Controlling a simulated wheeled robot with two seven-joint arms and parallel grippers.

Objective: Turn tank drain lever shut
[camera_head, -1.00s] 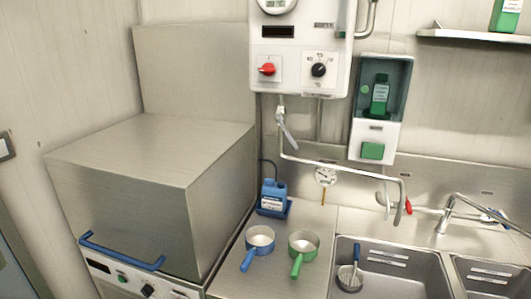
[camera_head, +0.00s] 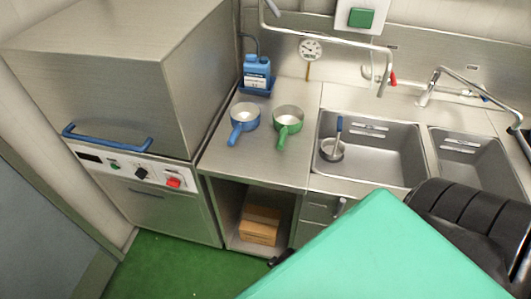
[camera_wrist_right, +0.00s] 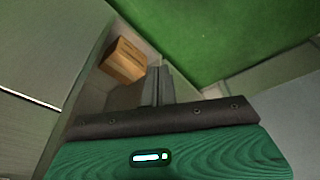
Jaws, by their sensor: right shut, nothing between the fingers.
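I cannot make out for certain which part is the tank drain lever. A small upright metal handle (camera_head: 340,207) shows on the cabinet front below the sink, partly cut off by my green right arm. My right gripper (camera_wrist_right: 158,85) is shut and empty in the right wrist view, low in front of the open shelf under the counter. In the head view a dark tip (camera_head: 275,262) beside my green arm seems to be part of it; the rest is hidden. My left gripper is not in view.
The hood machine (camera_head: 150,80) with a blue handle (camera_head: 108,138) stands left. A cardboard box (camera_head: 260,225) sits on the open shelf, also in the wrist view (camera_wrist_right: 123,60). Blue (camera_head: 244,116) and green (camera_head: 288,119) pans stand on the counter. The green floor (camera_head: 180,265) is clear.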

